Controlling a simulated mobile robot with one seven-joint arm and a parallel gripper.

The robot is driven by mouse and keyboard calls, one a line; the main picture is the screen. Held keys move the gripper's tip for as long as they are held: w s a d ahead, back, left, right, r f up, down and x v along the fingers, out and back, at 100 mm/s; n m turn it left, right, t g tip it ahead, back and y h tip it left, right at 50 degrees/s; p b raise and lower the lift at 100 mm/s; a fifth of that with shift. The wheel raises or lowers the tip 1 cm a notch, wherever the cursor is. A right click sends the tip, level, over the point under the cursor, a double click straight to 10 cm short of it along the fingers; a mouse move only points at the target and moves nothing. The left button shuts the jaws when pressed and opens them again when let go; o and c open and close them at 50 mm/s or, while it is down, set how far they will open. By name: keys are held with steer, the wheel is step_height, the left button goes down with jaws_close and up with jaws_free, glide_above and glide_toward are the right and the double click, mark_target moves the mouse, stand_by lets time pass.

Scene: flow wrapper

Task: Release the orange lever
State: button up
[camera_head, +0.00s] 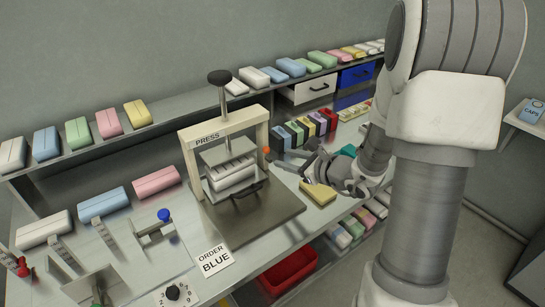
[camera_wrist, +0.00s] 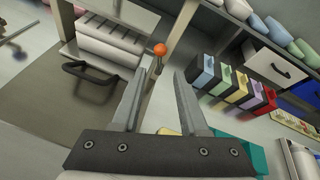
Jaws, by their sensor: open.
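The orange lever shows as an orange ball knob (camera_wrist: 160,49) on a thin metal stem at the right side of the press (camera_head: 225,155). In the head view its knob (camera_head: 266,151) sits beside the press's right post. My gripper (camera_wrist: 160,80) is open, its two fingers apart on either side of the stem as seen in the wrist view, with the knob just beyond the fingertips. I cannot tell whether the fingers touch the stem. In the head view my gripper (camera_head: 300,160) is to the right of the press, close to the lever.
The press has a black handle (camera_head: 247,190) at its front and a black-topped screw above. Coloured boxes (camera_head: 305,129) stand in a row behind my gripper. A yellow block (camera_head: 318,193) lies below it. A red bin (camera_head: 288,272) is under the table edge.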

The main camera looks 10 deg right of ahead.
mark_target(268, 154)
steer(key=x, duration=0.6)
steer(key=shift+w+a+f, duration=0.1)
steer(key=shift+w+a, duration=0.1)
steer(key=shift+w, duration=0.05)
jaws_close()
